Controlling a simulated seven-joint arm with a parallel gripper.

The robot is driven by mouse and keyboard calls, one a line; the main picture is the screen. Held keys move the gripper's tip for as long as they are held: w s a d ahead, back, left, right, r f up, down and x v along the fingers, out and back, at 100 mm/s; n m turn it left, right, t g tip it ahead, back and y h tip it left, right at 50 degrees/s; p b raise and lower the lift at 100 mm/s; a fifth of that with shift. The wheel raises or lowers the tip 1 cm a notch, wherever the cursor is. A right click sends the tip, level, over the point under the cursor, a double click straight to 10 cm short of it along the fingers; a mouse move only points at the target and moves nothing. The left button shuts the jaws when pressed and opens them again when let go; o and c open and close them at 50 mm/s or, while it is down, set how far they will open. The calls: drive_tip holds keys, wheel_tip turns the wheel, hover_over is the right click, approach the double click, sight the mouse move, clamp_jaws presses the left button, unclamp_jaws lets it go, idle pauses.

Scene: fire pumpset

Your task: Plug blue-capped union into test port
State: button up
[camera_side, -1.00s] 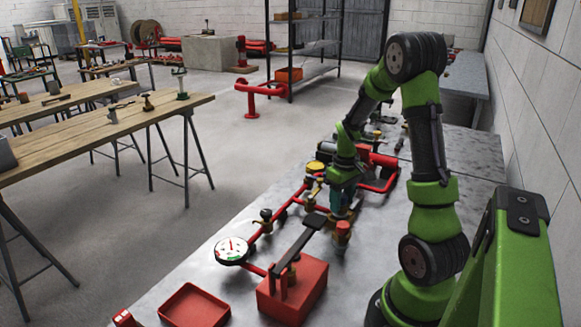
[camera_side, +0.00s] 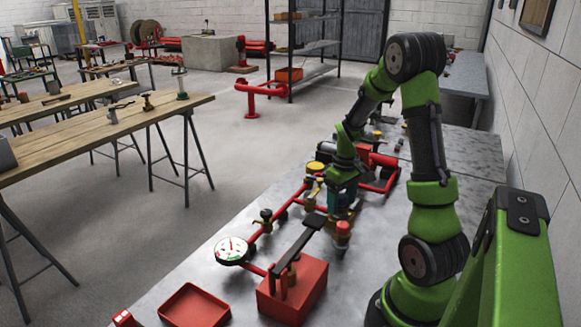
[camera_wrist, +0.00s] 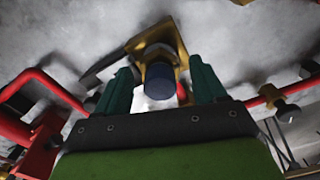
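My gripper (camera_wrist: 162,75) points down over the red pipework. In the wrist view its two teal fingers stand on either side of a dark blue cap (camera_wrist: 160,78), with a brass body (camera_wrist: 152,42) beyond it near the fingertips. Gaps show beside the cap; whether the fingers press on the brass is unclear. In the side view my gripper (camera_side: 342,198) is low over the metal bench, just behind a red-topped brass fitting (camera_side: 342,232). The union is mostly hidden there. I cannot pick out the test port for certain.
A white-faced gauge (camera_side: 231,250) stands on the pipework at the front left. A red block (camera_side: 302,290) with a dark lever (camera_side: 300,245) and a red tray (camera_side: 194,305) sit nearby. A brass valve (camera_side: 264,218) stands left of my gripper. Bare bench (camera_side: 375,235) lies to the right.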

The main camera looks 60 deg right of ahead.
drive_tip(key=shift+o, duration=0.2)
wheel_tip(320, 180, up, 17)
idle(0.6)
idle(0.4)
drive_tip(key=s+a+r+t+y, duration=0.1)
drive_tip(key=a+t, duration=0.6)
drive_tip(key=a, duration=2.1)
drive_tip(key=shift+s+a+r+y, duration=0.15)
drive_tip(key=shift+s+r+y, duration=0.1)
drive_tip(key=shift+r+y, duration=0.25)
